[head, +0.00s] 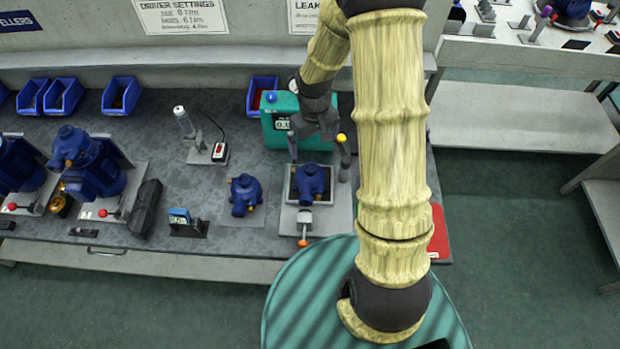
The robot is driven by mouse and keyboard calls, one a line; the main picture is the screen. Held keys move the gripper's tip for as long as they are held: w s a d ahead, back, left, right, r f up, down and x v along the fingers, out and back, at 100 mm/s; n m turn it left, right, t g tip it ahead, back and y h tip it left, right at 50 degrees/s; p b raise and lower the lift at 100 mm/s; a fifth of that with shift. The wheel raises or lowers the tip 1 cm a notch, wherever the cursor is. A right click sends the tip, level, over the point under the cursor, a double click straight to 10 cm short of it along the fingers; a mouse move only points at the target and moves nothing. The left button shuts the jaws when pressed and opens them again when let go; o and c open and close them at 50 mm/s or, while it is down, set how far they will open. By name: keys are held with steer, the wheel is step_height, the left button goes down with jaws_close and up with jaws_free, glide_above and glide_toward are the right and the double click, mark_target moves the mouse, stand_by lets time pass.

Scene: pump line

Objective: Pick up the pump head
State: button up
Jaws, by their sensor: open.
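A dark blue pump head (311,184) sits in a square grey fixture (289,222) with a clamp at its front. A second, similar blue pump head (244,195) stands on a flat grey plate to the left of the fixture. My gripper (319,152) is open, with its two fingers spread, over the back of the fixture. It appears above the pump head in the fixture and apart from it, but the exact height is hard to tell. Nothing shows between the fingers.
A teal box with a display (282,124) stands just behind the fixture. Blue pump units (92,168) and a black case (146,208) stand at left. A small tool stand (188,228) is near the front. Blue bins (122,96) line the back.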

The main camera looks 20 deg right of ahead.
mark_target(310, 171)
step_height(310, 171, down, 12)
steer(key=shift+f+p, duration=0.1)
steer(key=shift+p, duration=0.9)
steer(key=f, duration=0.1)
steer(key=f+p, duration=0.1)
steer(key=w+f, duration=0.1)
steer(key=f, duration=0.1)
steer(key=shift+a+p, duration=0.4)
steer(key=shift+f, duration=0.55)
